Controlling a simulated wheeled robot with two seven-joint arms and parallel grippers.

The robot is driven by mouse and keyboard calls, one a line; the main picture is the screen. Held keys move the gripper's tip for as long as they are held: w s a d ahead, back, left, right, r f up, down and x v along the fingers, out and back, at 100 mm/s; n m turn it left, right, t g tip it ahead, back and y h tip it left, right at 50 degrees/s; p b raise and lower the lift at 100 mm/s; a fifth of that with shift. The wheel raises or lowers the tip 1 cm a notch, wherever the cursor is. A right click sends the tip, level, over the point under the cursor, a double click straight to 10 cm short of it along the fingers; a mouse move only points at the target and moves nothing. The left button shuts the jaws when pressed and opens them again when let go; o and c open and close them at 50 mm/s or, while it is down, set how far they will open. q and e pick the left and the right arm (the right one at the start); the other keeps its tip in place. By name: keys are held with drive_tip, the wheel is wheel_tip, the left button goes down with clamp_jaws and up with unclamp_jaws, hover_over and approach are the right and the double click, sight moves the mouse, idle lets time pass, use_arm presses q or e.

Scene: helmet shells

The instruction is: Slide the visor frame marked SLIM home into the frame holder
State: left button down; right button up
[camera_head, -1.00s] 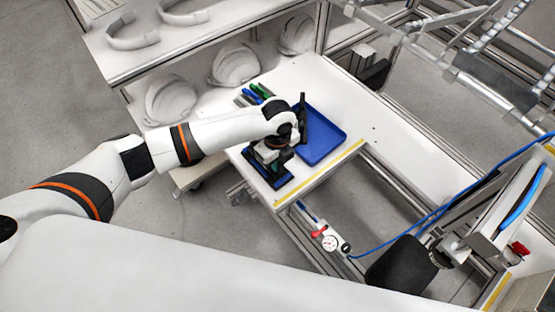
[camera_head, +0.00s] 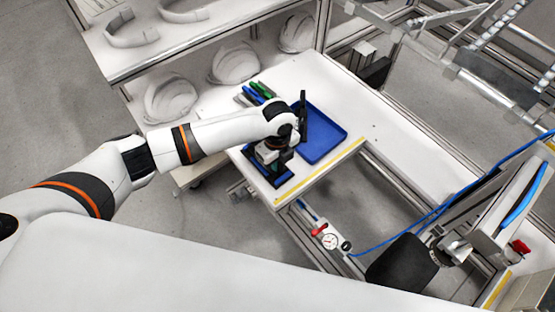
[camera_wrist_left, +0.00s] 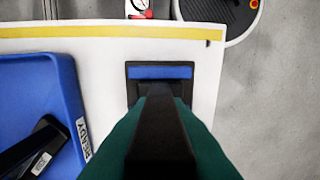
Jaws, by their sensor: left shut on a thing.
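My left gripper (camera_head: 272,157) is over the front left part of the white bench, reaching down at the blue and black frame holder (camera_head: 278,179). In the left wrist view its teal fingers (camera_wrist_left: 160,140) are shut on a black visor frame (camera_wrist_left: 158,125), seen end-on as a dark bar. The frame's far end overlaps the holder (camera_wrist_left: 160,72) in the picture; I cannot tell how deep it sits. No SLIM mark is legible. My right gripper is not in view.
A blue tray (camera_head: 322,152) marked READY lies beside the holder; a black part with a small label (camera_wrist_left: 38,155) is in it. Green and blue pieces (camera_head: 258,91) lie behind. White helmet shells (camera_head: 234,64) stand at the back. The bench's yellow front edge (camera_head: 320,172) is close.

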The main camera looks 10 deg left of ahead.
use_arm(q)
drive_tip(key=shift+f, duration=0.6)
drive_tip(key=c, duration=1.3)
unclamp_jaws()
drive_tip(key=shift+c, duration=0.2)
drive_tip(key=shift+r, duration=0.15)
wheel_tip(320, 180, up, 12)
drive_tip(key=shift+f+b, duration=0.1)
drive_tip(key=shift+b, duration=0.95)
